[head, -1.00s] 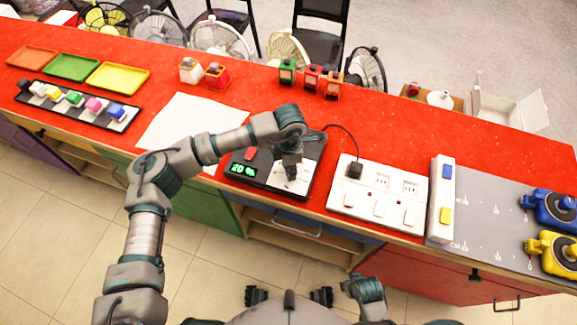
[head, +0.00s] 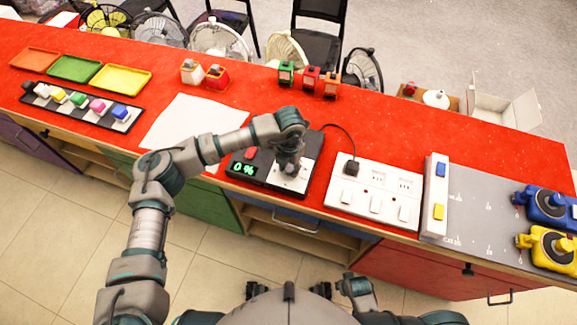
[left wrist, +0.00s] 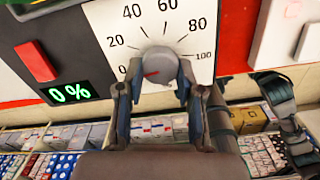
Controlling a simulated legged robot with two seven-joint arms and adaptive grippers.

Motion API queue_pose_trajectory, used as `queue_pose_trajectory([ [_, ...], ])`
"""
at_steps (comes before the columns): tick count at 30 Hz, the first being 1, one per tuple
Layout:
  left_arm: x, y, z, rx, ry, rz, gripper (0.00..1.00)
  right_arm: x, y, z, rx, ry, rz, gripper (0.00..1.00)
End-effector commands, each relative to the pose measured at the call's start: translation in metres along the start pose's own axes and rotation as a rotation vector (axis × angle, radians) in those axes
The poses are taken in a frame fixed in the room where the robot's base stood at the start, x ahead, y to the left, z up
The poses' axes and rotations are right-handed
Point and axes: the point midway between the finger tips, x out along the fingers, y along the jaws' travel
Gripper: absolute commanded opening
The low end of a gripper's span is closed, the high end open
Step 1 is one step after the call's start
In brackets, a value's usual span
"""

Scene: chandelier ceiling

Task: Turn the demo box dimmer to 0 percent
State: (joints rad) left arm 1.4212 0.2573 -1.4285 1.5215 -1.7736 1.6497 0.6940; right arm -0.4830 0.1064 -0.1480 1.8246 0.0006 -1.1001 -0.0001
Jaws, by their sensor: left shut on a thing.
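The demo box (head: 257,156) is a black box on the red counter, with a white dial plate (left wrist: 110,22) marked 0 to 100. Its green display (left wrist: 70,93) reads 0 %, also in the head view (head: 243,169). The grey dimmer knob (left wrist: 160,66) sits on the plate, and its red pointer mark points left toward the 0. My left gripper (left wrist: 157,92) is shut on the knob, a finger on each side.
A red switch (left wrist: 36,62) is on the box left of the dial. A white socket panel (head: 374,190) stands right of the box, with a black plug (head: 351,167) in it. White paper (head: 192,122) lies to the left. Colored trays (head: 75,68) lie farther left.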

Motion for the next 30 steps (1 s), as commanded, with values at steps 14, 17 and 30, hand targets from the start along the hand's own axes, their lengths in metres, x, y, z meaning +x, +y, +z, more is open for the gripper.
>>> queue_pose_trajectory([
  [14,-0.0013,0.0019,0.0027,-0.036,-0.011,0.002,0.02,0.0031,-0.0007,0.0004,-0.001,0.001,0.0,0.4],
  [17,-0.0015,0.0021,0.0028,-0.036,-0.011,0.002,0.02,0.003,-0.0007,0.0005,-0.001,0.001,0.0,0.4],
  [30,-0.0033,0.0005,0.0003,-0.032,-0.007,0.002,0.62,0.0025,0.0007,0.001,0.0,0.0,0.001,0.4],
])
